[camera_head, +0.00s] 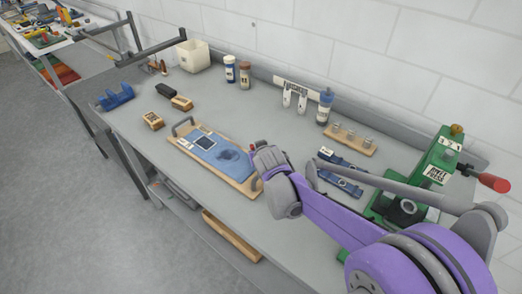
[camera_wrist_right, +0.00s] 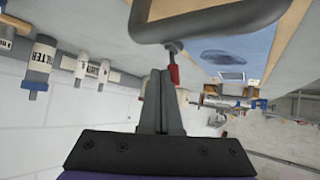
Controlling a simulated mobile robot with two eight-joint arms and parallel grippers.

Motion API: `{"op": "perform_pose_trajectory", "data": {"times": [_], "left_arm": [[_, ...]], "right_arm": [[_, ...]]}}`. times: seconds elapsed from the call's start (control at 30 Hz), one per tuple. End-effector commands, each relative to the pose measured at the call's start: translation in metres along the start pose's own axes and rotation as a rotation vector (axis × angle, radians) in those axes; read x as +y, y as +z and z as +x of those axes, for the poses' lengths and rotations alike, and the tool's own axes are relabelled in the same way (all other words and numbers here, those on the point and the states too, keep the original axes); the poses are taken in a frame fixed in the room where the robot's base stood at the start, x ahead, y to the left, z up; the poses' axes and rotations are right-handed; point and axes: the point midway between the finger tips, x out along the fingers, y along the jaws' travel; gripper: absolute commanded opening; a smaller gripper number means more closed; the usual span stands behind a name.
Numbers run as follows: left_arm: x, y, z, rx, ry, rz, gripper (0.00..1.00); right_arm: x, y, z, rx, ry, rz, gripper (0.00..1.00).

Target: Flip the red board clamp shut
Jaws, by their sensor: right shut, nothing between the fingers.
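A wooden board (camera_head: 246,187) with a blue sheet (camera_head: 216,150) lies on the bench in the head view. My right gripper (camera_head: 262,155) is over the board's right end and hides part of it. In the right wrist view my right gripper (camera_wrist_right: 161,74) is shut and empty. A small red clamp tip (camera_wrist_right: 174,74) on a short metal stem shows just right of the fingertips. I cannot tell whether they touch. A grey hoop (camera_wrist_right: 205,38) arches close by, over the board's near end. The clamp's exact position is unclear. My left gripper is out of view.
A green press (camera_head: 425,170) with a red handle stands at the right. Blue straps (camera_head: 340,172) lie behind my right arm. Bottles (camera_head: 230,69), a wooden rack (camera_head: 350,140) and a white bin (camera_head: 194,55) line the wall.

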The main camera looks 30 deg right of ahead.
Motion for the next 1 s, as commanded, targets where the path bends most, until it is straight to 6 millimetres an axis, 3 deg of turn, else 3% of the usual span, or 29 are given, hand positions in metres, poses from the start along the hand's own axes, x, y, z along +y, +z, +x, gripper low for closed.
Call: {"op": "perform_pose_trajectory", "data": {"times": [1.0], "left_arm": [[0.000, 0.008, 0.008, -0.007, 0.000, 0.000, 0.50]], "right_arm": [[0.012, 0.002, 0.013, -0.003, 0.001, 0.001, 0.00]]}}
